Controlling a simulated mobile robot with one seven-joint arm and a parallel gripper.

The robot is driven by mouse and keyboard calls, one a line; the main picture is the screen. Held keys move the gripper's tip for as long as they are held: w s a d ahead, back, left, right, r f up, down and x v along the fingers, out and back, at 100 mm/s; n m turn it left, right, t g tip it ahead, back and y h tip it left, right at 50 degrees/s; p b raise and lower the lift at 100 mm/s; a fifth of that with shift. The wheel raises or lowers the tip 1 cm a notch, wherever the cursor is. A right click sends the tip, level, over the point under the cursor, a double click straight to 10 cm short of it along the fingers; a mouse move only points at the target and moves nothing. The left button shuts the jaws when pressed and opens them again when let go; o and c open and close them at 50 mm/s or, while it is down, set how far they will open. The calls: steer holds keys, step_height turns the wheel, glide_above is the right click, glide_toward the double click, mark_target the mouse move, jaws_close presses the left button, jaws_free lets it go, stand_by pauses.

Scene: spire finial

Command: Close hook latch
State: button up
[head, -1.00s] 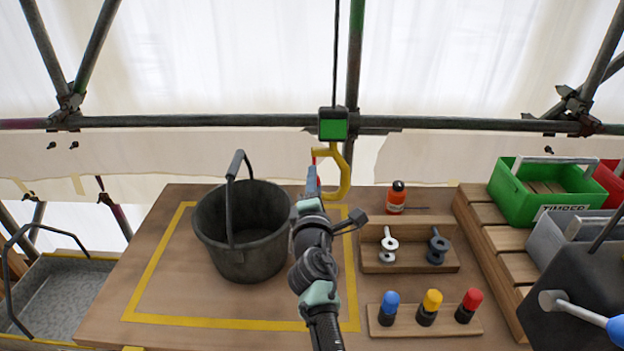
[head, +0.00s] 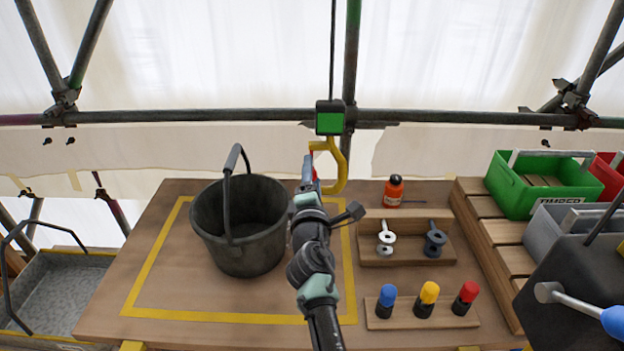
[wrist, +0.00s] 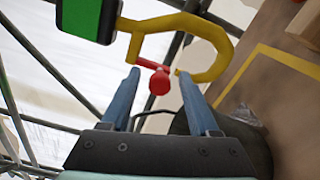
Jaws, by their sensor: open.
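A yellow hook (head: 343,172) hangs below a green-faced block (head: 330,118) on a cable. In the wrist view the hook (wrist: 222,45) curves round on the right. Its red latch (wrist: 150,65), with a round red knob, spans the hook's mouth towards the tip. I cannot tell whether the latch touches the tip. My gripper (wrist: 158,75) is open, its blue fingers either side of the knob in the picture. No grip on the latch shows. In the head view my gripper (head: 308,170) is just left of the hook and partly hides the latch.
A black bucket (head: 235,255) stands on the wooden table (head: 160,260) left of my arm. A green crate (head: 525,200) is further right. Scaffold tubes (head: 220,116) cross behind.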

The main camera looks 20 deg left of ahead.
steer(key=p+v, duration=0.6)
steer(key=v, duration=0.7)
steer(key=shift+p, duration=0.35)
steer(key=shift+r, duration=0.1)
